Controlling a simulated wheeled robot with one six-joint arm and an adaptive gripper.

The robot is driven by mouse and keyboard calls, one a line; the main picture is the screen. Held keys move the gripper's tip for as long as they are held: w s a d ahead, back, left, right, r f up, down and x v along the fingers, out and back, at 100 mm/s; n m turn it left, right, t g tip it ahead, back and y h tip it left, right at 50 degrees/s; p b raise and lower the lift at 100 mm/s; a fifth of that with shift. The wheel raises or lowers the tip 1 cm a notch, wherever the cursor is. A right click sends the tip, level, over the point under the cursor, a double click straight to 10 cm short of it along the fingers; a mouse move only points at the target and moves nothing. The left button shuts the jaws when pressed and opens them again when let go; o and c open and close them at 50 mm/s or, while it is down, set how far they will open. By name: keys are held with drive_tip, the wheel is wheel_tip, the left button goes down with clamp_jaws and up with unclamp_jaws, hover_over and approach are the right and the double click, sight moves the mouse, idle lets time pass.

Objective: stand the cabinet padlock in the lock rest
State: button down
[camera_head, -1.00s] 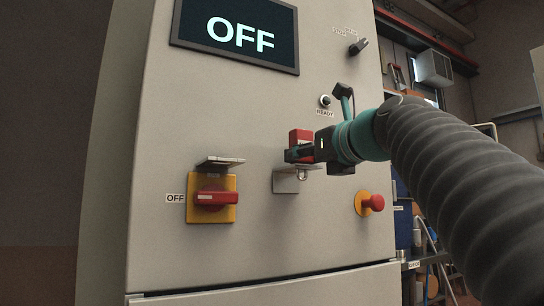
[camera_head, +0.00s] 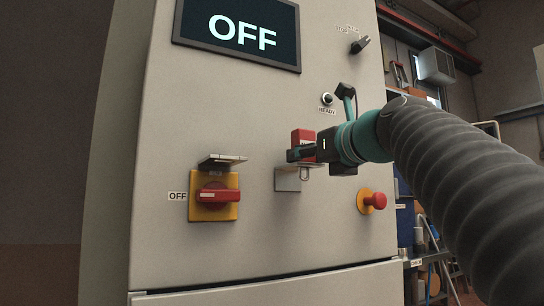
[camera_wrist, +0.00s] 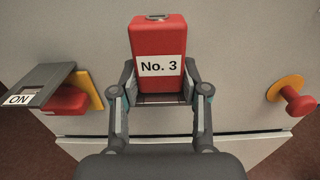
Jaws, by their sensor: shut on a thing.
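The cabinet padlock (camera_head: 303,136) is a red block with a white "No. 3" label, which reads clearly in the wrist view (camera_wrist: 160,65). Whether the padlock's weight rests on the shelf cannot be told. My gripper (camera_head: 301,153) is shut on the padlock, with one finger on each side of its lower body in the wrist view (camera_wrist: 159,88).
A red rotary switch (camera_head: 217,196) on a yellow plate, marked OFF, sits left of the rest under a grey flap (camera_head: 222,161). A red mushroom button (camera_head: 376,201) is to the right. A screen (camera_head: 240,35) reading OFF and a READY lamp (camera_head: 327,99) are above.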

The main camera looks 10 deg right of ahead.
drive_tip(key=shift+f, duration=0.1)
drive_tip(key=c, duration=0.5)
unclamp_jaws()
drive_tip(key=shift+s+d, duration=0.1)
drive_tip(key=v, duration=0.7)
drive_tip(key=shift+s, duration=0.1)
